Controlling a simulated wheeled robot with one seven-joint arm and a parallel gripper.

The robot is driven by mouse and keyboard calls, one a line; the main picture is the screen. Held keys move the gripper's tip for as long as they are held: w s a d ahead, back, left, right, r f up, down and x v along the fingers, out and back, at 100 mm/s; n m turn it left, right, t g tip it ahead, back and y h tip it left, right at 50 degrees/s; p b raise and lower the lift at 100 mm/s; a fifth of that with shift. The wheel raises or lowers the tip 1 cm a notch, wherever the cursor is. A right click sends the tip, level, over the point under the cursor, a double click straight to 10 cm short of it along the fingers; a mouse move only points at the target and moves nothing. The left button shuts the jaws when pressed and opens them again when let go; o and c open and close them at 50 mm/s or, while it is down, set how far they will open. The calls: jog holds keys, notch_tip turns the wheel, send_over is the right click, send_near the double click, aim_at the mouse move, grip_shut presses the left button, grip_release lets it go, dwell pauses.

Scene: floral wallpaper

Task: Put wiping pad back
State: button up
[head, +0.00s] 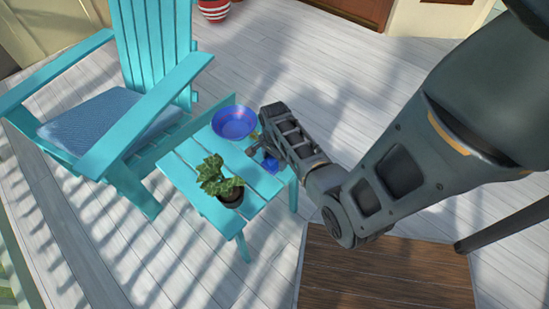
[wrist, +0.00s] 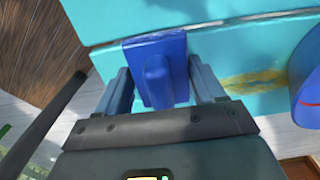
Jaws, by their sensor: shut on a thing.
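The blue wiping pad (wrist: 178,48) has a flat block and a raised handle. It sits between the fingers of my gripper (wrist: 162,78), which is shut on it. In the head view, a small part of the blue pad (head: 270,166) shows below my gripper (head: 258,152), at the right end of the turquoise side table (head: 262,184). The pad is at or just above the slats; I cannot tell whether it touches them. My wrist hides much of it in the head view.
A blue bowl (head: 234,123) stands on the table, close to my gripper; its edge shows in the wrist view (wrist: 308,75). A yellow-brown smear (wrist: 250,80) lies between pad and bowl. A potted plant (head: 220,183) stands at the front. A turquoise chair (head: 150,60) is behind left.

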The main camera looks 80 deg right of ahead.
jog(key=o, duration=1)
notch_tip(320, 180, up, 12)
jog(key=shift+f+p, duration=0.1)
jog(key=shift+p, duration=1)
jog(key=s+a+r+n+t+h, duration=0.2)
jog(key=a+n+t, duration=0.1)
jog(key=a+n, duration=0.5)
jog(key=s+a+r+n+t+h, duration=0.15)
jog(key=a+n+t, duration=0.3)
jog(key=a, duration=0.55)
jog(key=s+a+r+n+t+y, duration=0.1)
jog(key=a+r+n, duration=0.3)
jog(key=r, duration=0.4)
jog(key=s+a+r+n+t+y, duration=0.1)
jog(key=s+a+r+n+t, duration=0.2)
jog(key=r, duration=0.5)
jog(key=s+a+r+n+t+y, duration=0.1)
jog(key=s+a+r+n+t, duration=0.1)
jog(key=a+r+n, duration=0.3)
notch_tip(320, 180, up, 3)
jog(key=shift+s+a+f+t, duration=0.1)
jog(key=shift+s+a+t, duration=0.25)
jog(key=shift+a+t, duration=0.5)
jog(key=shift+a+y, duration=0.1)
jog(key=shift+y, duration=0.15)
